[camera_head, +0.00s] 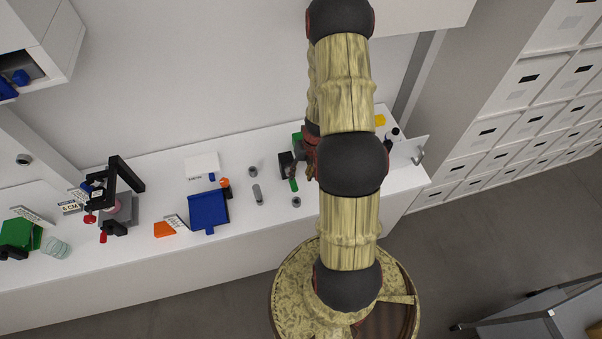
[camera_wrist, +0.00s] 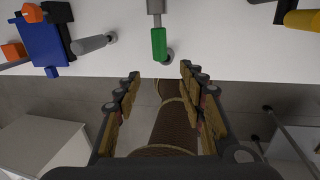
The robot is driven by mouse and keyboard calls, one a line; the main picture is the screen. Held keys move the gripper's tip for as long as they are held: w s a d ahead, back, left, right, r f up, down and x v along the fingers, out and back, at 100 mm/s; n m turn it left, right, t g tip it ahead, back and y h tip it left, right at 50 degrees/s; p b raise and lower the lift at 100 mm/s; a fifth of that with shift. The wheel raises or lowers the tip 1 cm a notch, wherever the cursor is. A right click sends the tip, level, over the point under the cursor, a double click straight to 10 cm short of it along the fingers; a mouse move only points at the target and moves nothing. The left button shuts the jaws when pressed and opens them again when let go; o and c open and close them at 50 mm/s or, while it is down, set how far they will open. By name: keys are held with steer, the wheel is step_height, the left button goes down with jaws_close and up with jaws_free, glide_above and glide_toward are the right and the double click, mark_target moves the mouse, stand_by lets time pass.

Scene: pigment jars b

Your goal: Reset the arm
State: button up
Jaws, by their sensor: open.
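My gripper (camera_wrist: 160,100) is open and empty in the wrist view, its two fingers spread wide. The front edge of the white bench and my own arm and base show beyond and between the fingers. In the head view my patterned arm stands over the right part of the bench and hides most of the gripper; only a dark reddish part (camera_head: 311,158) of it shows beside the arm. A green-ended item (camera_wrist: 159,44) lies on the bench in the wrist view, ahead of the fingers and apart from them. It also shows in the head view (camera_head: 293,185).
The white bench (camera_head: 330,225) carries a blue tray (camera_head: 208,211), grey cylinders (camera_head: 257,194), an orange piece (camera_head: 164,229), a black stand (camera_head: 124,174) and a green box (camera_head: 18,234). Drawers (camera_head: 520,100) line the right wall. Grey floor (camera_head: 480,220) is open in front of the drawers.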

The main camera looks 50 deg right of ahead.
stand_by(0.5)
steer(key=w+d+r+m+t+h+b, duration=0.1)
steer(key=w+r+m+t+h+b, duration=0.1)
steer(key=w+r+m+h+b, duration=0.25)
steer(key=w+d+r+m+t+h+b, duration=0.1)
steer(key=w+d+r+m+t+b, duration=0.15)
steer(key=w+r+b, duration=0.45)
steer(key=a+r+m+h+b, duration=0.35)
steer(key=r+m+b, duration=0.3)
steer(key=m, duration=0.25)
steer(key=s+a+f+m+y+b, duration=0.3)
steer(key=s+a+m+b, duration=0.3)
steer(key=a, duration=0.7)
steer(key=s+a+f+m+y+b, duration=0.4)
steer(key=s+a+m+b, duration=0.3)
steer(key=s+a+b, duration=0.4)
steer(key=s+a+f, duration=0.1)
steer(key=s+a, duration=0.2)
steer(key=s, duration=0.1)
steer(key=shift+s+m, duration=0.2)
steer(key=shift+m, duration=0.1)
